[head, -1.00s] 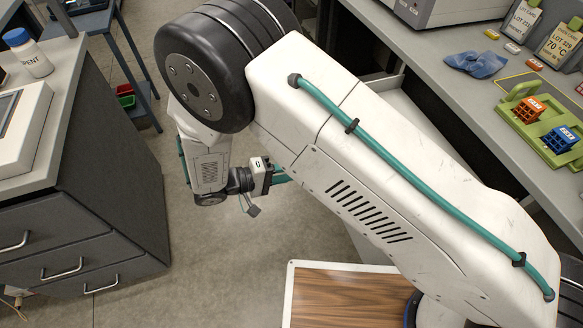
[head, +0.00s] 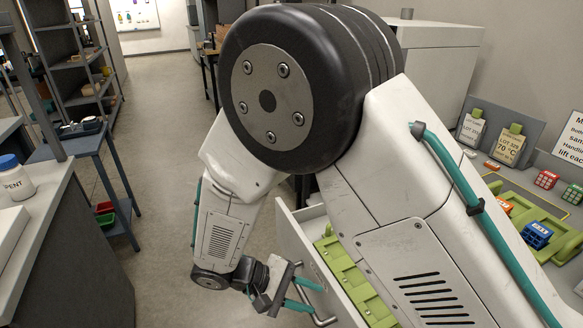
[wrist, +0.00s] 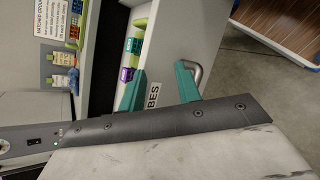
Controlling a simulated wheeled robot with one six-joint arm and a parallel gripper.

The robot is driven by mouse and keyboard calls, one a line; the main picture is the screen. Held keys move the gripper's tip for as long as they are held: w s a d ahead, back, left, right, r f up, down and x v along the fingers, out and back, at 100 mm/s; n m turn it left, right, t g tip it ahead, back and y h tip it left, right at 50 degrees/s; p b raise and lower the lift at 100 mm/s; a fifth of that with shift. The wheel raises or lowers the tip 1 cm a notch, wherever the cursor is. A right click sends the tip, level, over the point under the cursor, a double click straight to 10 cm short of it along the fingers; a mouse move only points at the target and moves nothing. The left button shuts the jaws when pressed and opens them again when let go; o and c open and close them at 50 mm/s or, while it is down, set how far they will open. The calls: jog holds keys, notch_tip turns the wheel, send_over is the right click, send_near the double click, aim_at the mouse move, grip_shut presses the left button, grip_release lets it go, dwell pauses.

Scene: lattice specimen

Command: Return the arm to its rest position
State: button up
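My arm reaches forward and bends down at its large black joint in the head view. My gripper (head: 316,297) hangs low, just left of the front of an open drawer (head: 292,240). The drawer front lies beyond the fingers, with a label ending in "BES" and a metal handle (wrist: 197,74) close to the right finger. Whether that finger touches the handle is unclear. The handle (head: 325,320) also shows partly below the gripper in the head view.
The drawer holds green racks (head: 350,275). The bench above it carries a green rack with a blue block (head: 537,235) and an orange block. A dark cabinet with a pale top (head: 50,225) stands at left, near a blue side table (head: 75,143). The aisle floor (head: 165,130) is clear.

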jog(key=s+d+r+m+t+y, duration=0.1)
jog(key=s+d+r+m+y, duration=0.3)
jog(key=d+r, duration=0.7)
jog(key=s+d+r+m+y, duration=0.4)
jog(key=s+d+r+y, duration=0.4)
jog(key=d+r, duration=0.4)
jog(key=shift+s+d+r+t, duration=0.25)
jog(key=shift+r+t, duration=0.15)
jog(key=shift+r, duration=1.05)
jog(key=shift+a, duration=0.1)
